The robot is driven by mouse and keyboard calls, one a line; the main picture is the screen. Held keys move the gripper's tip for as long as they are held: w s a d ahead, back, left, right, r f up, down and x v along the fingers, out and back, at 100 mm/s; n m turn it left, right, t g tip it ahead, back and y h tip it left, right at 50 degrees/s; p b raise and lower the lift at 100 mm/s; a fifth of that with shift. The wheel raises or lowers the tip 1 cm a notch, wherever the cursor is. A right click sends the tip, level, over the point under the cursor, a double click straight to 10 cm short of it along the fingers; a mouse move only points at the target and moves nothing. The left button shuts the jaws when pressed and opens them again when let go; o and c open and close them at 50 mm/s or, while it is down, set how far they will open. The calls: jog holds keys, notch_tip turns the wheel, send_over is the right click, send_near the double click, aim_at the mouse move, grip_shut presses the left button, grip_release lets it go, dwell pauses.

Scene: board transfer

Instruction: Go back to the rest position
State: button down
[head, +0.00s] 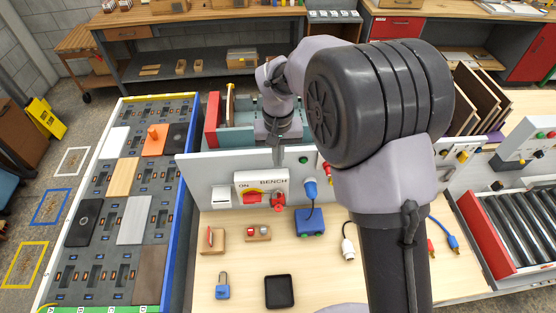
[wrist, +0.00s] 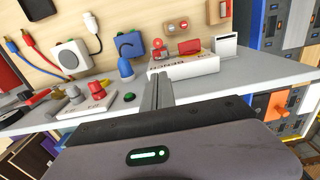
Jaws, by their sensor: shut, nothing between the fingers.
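My gripper (head: 277,157) hangs in front of the top edge of the upright white panel (head: 215,170), above the bench control box (head: 262,186). In the wrist view my gripper's fingers (wrist: 160,88) are together with nothing between them. They point toward the white box with its red switch parts. My arm is bent over the bench and hides the middle right of it in the head view.
A board rack (head: 68,270) with several coloured boards lies at left. The bench top holds a blue padlock (head: 222,286), a black tray (head: 279,291), a blue socket box (head: 309,222) and cables. A roller conveyor (head: 520,228) stands at right.

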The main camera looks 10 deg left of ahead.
jog(key=s+d+m+t+y+b, duration=0.2)
jog(key=s+d+m+t+b, duration=0.25)
jog(key=s+d+b, duration=1.2)
jog(key=s+d+f+m+t+b, duration=0.1)
jog(key=s+d+f+m+b, duration=0.1)
jog(key=s+f+b, duration=0.4)
notch_tip(320, 180, down, 2)
jog(key=b, duration=0.3)
jog(key=shift+s+m+b, duration=0.35)
jog(key=shift+b, duration=0.05)
